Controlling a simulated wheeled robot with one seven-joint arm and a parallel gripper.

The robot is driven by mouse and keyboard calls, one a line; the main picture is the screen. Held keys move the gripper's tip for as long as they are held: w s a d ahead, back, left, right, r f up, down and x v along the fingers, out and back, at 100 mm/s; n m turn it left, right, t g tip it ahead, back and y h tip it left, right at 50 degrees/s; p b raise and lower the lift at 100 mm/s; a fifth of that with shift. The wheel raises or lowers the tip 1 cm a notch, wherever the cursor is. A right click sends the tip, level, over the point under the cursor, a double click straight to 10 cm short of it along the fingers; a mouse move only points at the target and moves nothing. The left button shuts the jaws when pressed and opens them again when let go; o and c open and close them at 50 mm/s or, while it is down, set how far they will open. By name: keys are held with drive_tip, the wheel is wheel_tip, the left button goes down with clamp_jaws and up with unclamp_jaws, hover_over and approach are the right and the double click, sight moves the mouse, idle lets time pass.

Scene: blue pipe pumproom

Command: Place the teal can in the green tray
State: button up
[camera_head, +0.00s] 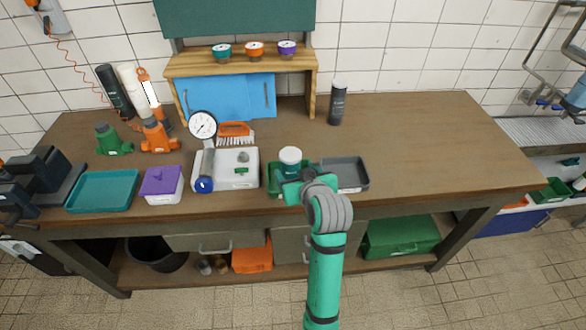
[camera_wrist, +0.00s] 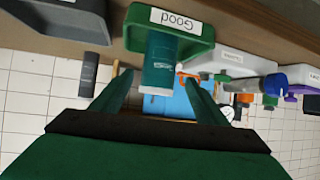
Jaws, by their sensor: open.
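The teal can (camera_head: 290,167) has a white lid and appears to stand upright in the green tray (camera_head: 270,180). In the wrist view, which is upside down, the can (camera_wrist: 160,60) shows against the tray (camera_wrist: 205,42), which bears a label reading "Good". Its base is hidden behind the tray's front wall. My gripper (camera_head: 291,189) is at the tray's front side. In the wrist view my gripper (camera_wrist: 160,78) is open, with one finger on each side of the can in the picture. I cannot tell whether the fingers touch it.
A grey tray (camera_head: 346,174) stands right of the green tray, and a white box (camera_head: 232,171) with a blue-ended tool stands left. A dark spray can (camera_head: 338,103) stands farther back. The right part of the bench (camera_head: 440,145) is clear.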

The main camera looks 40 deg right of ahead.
drive_tip(key=v, duration=0.8)
drive_tip(key=shift+f, duration=0.1)
drive_tip(key=s+a+f+t, duration=0.1)
drive_tip(key=s+a+f, duration=0.2)
drive_tip(key=a+f, duration=0.65)
drive_tip(key=s+a+f+t, duration=0.1)
drive_tip(key=s+a+f, duration=0.1)
drive_tip(key=a+f, duration=0.7)
drive_tip(key=s+a+r+n+t+y, duration=0.1)
drive_tip(key=s+a+n+y, duration=0.1)
drive_tip(key=s+a, duration=0.5)
drive_tip(key=s+a+r+n+t+y, duration=0.1)
drive_tip(key=s+a, duration=0.6)
drive_tip(key=s, duration=0.7)
drive_tip(key=shift+s+r+n+y, duration=0.2)
drive_tip(key=shift+n+y, duration=0.3)
drive_tip(key=shift+y, duration=0.1)
drive_tip(key=shift+s, duration=0.1)
